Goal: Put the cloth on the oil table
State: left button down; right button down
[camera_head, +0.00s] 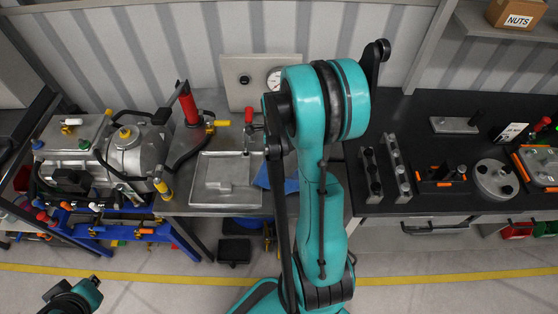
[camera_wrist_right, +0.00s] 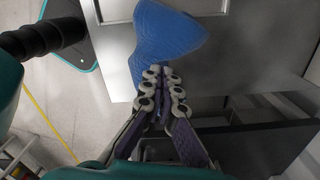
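The blue cloth (camera_wrist_right: 165,35) shows at the top of the right wrist view. Its narrow end is pinched between the fingers of my right gripper (camera_wrist_right: 162,95), and the rest spreads out past the fingertips. In the head view a bit of the cloth (camera_head: 263,178) shows beside my teal right arm, which hides the rest and the right gripper. It overlaps the right side of the grey table with the metal tray (camera_head: 196,180); I cannot tell whether it touches. My left gripper (camera_head: 78,296) is partly in view at the bottom left, away from the table; its fingers are unclear.
A metal drive unit (camera_head: 130,150) stands on a blue frame at the left. A red-handled tool (camera_head: 188,105) and a gauge panel (camera_head: 240,85) stand behind the tray. At the right, a dark workbench (camera_head: 420,105) holds several tools and parts. A yellow line crosses the floor.

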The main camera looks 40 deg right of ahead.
jog(key=shift+f, duration=0.15)
jog(key=s+a+n+t+b, duration=0.3)
jog(key=a+n+t+b, duration=0.4)
jog(key=a+n+b, duration=0.9)
jog(key=a+r+n, duration=0.1)
jog(key=a+n, duration=0.6)
jog(key=n, duration=0.7)
jog(key=shift+s+n, duration=0.2)
jog(key=shift+n, duration=0.1)
